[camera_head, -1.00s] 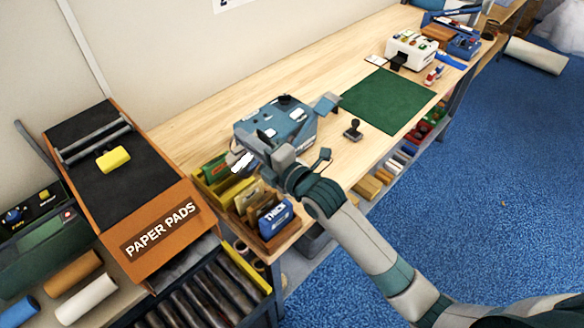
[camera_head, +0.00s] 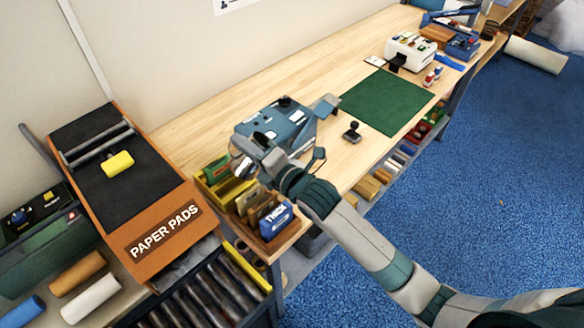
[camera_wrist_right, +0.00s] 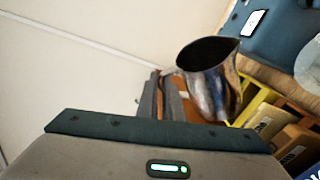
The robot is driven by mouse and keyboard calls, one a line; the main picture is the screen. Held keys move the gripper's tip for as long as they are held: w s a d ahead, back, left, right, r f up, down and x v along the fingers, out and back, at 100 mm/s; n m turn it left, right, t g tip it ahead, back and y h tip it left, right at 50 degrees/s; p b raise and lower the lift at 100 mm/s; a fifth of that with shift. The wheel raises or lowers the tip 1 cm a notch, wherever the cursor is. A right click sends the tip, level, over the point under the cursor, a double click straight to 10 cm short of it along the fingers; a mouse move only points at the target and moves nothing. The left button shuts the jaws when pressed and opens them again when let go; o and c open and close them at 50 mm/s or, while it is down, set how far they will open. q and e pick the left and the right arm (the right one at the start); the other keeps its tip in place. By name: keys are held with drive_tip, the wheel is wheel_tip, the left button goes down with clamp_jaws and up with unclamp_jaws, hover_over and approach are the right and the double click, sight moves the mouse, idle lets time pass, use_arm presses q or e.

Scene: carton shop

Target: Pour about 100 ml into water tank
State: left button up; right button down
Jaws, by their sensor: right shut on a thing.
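A shiny metal jug (camera_wrist_right: 208,82) with a dark open mouth is held in my right gripper (camera_wrist_right: 160,95). In the head view the jug (camera_head: 240,163) is small and partly hidden by my right gripper (camera_head: 262,160). The gripper is shut on it, at the near left corner of a blue machine (camera_head: 280,122) on the bench. The machine also shows at the top right of the wrist view (camera_wrist_right: 268,45). I cannot tell which part of it is the water tank. The liquid inside the jug is not visible. My left gripper is not in view.
A holder of cards and boxes (camera_head: 260,222) stands just below the jug at the bench's front edge. An orange paper-pads ramp (camera_head: 165,235) is at the left. A black stamp (camera_head: 352,133) and a green mat (camera_head: 388,102) lie to the right. The bench (camera_head: 215,112) behind the machine is clear.

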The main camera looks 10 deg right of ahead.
drive_tip(key=shift+s+a+r+n+h, duration=0.1)
drive_tip(key=shift+a+r+n+h, duration=0.1)
drive_tip(key=shift+a+n+h, duration=0.15)
drive_tip(key=shift+s+a+f+n+g, duration=0.1)
drive_tip(key=shift+a+f+n+g, duration=0.2)
drive_tip(key=shift+a+f+n, duration=0.45)
drive_tip(key=a+f+n+h, duration=0.2)
drive_tip(key=a+f+n, duration=0.1)
drive_tip(key=a+n, duration=0.1)
drive_tip(key=shift+s+a+f+g+h+b, duration=0.3)
drive_tip(key=shift+s+a+g+h, duration=0.1)
drive_tip(key=shift+a, duration=0.15)
